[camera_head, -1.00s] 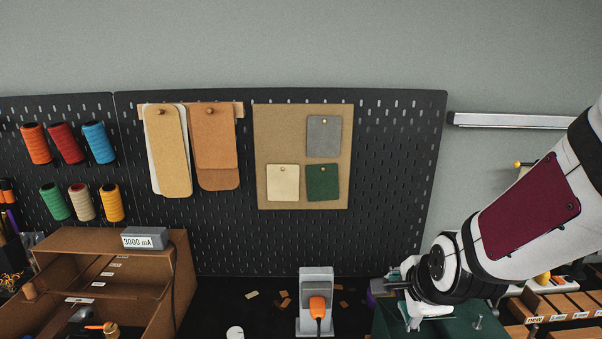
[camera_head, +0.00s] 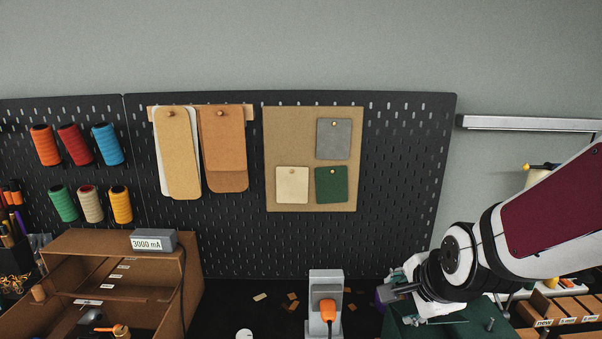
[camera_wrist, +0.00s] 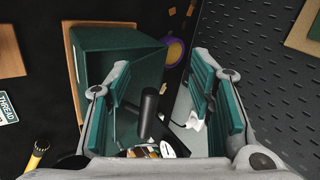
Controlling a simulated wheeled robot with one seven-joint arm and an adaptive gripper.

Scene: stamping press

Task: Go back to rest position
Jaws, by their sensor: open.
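My gripper (camera_head: 408,300) is at the lower right of the head view, low over a dark green box-like body (camera_head: 425,328). In the wrist view my gripper (camera_wrist: 160,80) shows two teal-padded fingers spread wide apart with nothing clamped between them. The dark green body (camera_wrist: 95,50) lies beyond the left finger. A black cylindrical handle (camera_wrist: 148,110) shows between the fingers, apart from both pads. Part of the green body is hidden behind my gripper and arm.
A grey upright block with an orange plug (camera_head: 327,310) stands left of my gripper. A purple ring (camera_wrist: 175,50) lies beyond the fingers. A black pegboard (camera_head: 400,190) rises behind. Wooden trays (camera_head: 565,308) are at right, a brown organizer (camera_head: 185,270) at left.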

